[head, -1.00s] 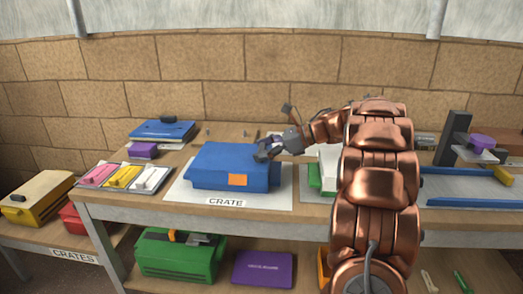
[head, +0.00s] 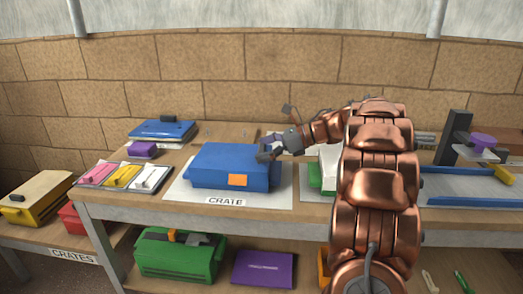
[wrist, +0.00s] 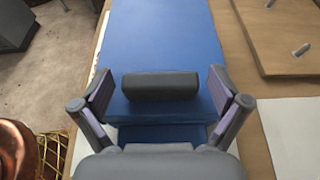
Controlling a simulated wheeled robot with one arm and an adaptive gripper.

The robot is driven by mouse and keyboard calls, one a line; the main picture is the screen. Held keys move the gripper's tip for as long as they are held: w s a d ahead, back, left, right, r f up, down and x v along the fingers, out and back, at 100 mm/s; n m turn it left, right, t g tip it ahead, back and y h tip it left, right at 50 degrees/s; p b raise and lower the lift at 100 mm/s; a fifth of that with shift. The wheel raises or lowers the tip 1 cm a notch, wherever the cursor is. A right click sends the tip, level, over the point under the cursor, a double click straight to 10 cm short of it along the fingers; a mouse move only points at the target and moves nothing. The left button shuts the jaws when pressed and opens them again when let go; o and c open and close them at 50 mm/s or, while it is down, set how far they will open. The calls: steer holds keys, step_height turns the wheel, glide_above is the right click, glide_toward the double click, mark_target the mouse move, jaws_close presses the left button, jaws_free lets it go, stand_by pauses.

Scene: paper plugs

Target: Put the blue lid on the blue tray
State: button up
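A blue box with a flat closed top (head: 225,160) and an orange patch on its front stands on the mat marked CRATE. The top looks like the blue lid resting on the blue tray (head: 205,184); the seam between them is hard to make out. My gripper (head: 266,152) is at the right end of this top. In the wrist view, the blue lid (wrist: 160,45) stretches away from me, and its dark handle (wrist: 160,86) lies between my fingers (wrist: 160,92). The fingers are open, with a gap on each side of the handle.
A flat blue case with a dark handle (head: 162,129) and a small purple block (head: 142,150) are at the back left. A tray of pink, yellow and white pieces (head: 124,176) is at the left. A blue-edged tray (head: 470,186) is at the right.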

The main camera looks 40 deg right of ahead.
steer(key=shift+s+d, duration=0.1)
steer(key=v, duration=1.1)
steer(key=shift+s+d+r, duration=0.2)
steer(key=shift+d+r, duration=0.05)
steer(key=shift+d, duration=0.05)
steer(key=shift+a, duration=0.15)
